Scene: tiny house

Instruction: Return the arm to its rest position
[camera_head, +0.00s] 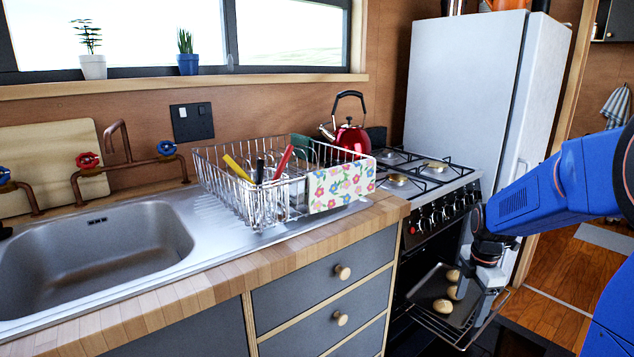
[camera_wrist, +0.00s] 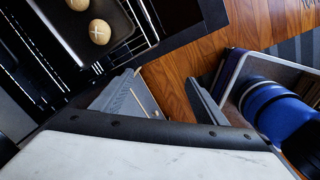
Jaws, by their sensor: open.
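My blue arm (camera_head: 545,190) reaches in from the right in the head view. My gripper (camera_head: 470,290) hangs low in front of the oven, over the right side of a baking tray (camera_head: 428,312). In the wrist view my gripper (camera_wrist: 165,90) has its two fingers apart with nothing between them, and wooden floor shows beyond. Round bread rolls (camera_head: 442,306) lie on the tray. Two scored rolls (camera_wrist: 100,32) show on the tray in the wrist view, to the left of the fingers.
The oven door is open under the stove (camera_head: 430,175), with the tray on a rack. A white fridge (camera_head: 465,85) stands behind the arm. A wooden counter (camera_head: 215,285) with grey drawers, a sink (camera_head: 95,255) and a dish rack (camera_head: 250,205) is at left. Wooden floor (camera_head: 565,270) is clear at right.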

